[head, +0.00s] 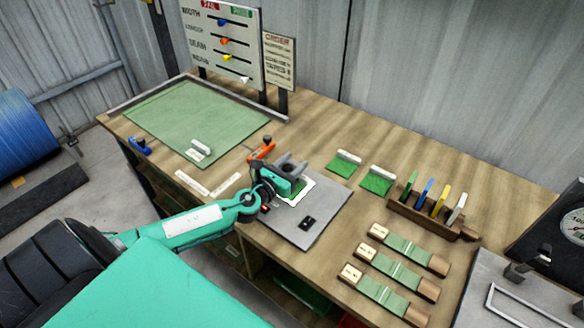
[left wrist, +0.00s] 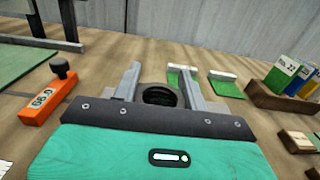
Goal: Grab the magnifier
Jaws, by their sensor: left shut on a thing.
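My left gripper (head: 291,168) is over the back of a grey plate on the bench. In the left wrist view its two grey fingers (left wrist: 162,84) stand apart, with a dark round ring-like thing (left wrist: 160,95) between them. The gripper is shut on this thing, which looks like the magnifier. The gripper covers it in the head view. My right gripper is in neither view.
The grey plate (head: 283,229) bears a small black block (head: 307,222) and a white-edged green piece (head: 306,190) under the gripper. An orange tool (head: 262,149) stands close behind the gripper. Green swatches (head: 376,180) and a wooden card holder (head: 427,218) lie to the right.

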